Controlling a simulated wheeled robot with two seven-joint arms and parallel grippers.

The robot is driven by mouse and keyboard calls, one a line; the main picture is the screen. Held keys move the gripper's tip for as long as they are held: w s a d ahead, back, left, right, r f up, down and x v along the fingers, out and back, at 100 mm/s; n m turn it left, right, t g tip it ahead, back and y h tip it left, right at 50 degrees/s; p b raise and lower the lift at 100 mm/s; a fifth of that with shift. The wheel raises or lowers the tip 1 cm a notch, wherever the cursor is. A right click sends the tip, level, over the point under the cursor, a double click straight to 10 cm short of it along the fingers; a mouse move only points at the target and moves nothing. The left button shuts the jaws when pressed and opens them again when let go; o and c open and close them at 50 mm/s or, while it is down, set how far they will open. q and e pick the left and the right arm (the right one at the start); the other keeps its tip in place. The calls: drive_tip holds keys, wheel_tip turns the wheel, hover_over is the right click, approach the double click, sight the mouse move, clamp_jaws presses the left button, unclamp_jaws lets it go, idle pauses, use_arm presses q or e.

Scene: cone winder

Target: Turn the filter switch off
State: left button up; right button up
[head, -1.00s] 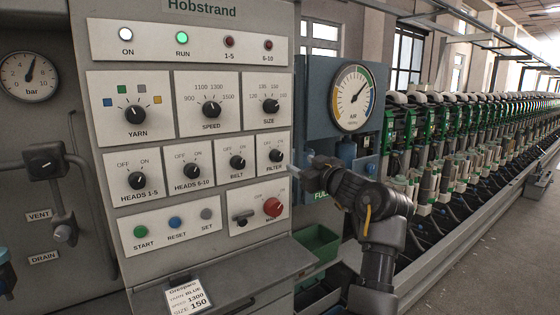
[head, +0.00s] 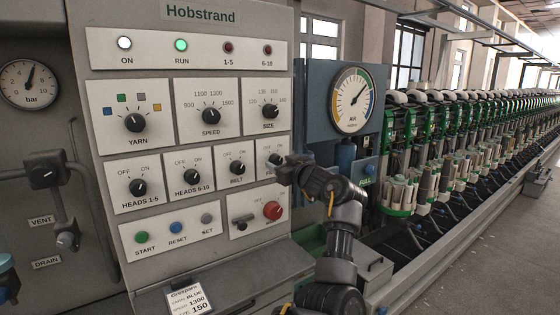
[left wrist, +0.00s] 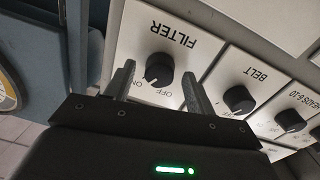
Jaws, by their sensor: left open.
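The filter switch is a round black knob (left wrist: 160,67) on a white plate labelled FILTER (left wrist: 172,32), with OFF and ON marks. In the left wrist view the plate appears upside down, and the knob's pale pointer line seems to aim at ON. My left gripper (left wrist: 158,71) is open, with one finger on each side of the knob and a gap visible at both sides. In the head view my left gripper (head: 277,165) is at the filter plate (head: 266,147) and covers most of its label. My right gripper is not in view.
The BELT knob (head: 237,167) sits just left of the filter plate. The red knob (head: 272,210) is below, the SIZE knob (head: 270,111) above. An air gauge (head: 352,100) is to the right. A shelf (head: 235,278) juts out below the panel.

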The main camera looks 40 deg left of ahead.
use_arm(q)
drive_tip(key=shift+w+a, duration=0.1)
drive_tip(key=shift+a, duration=0.2)
drive_tip(key=c, duration=1)
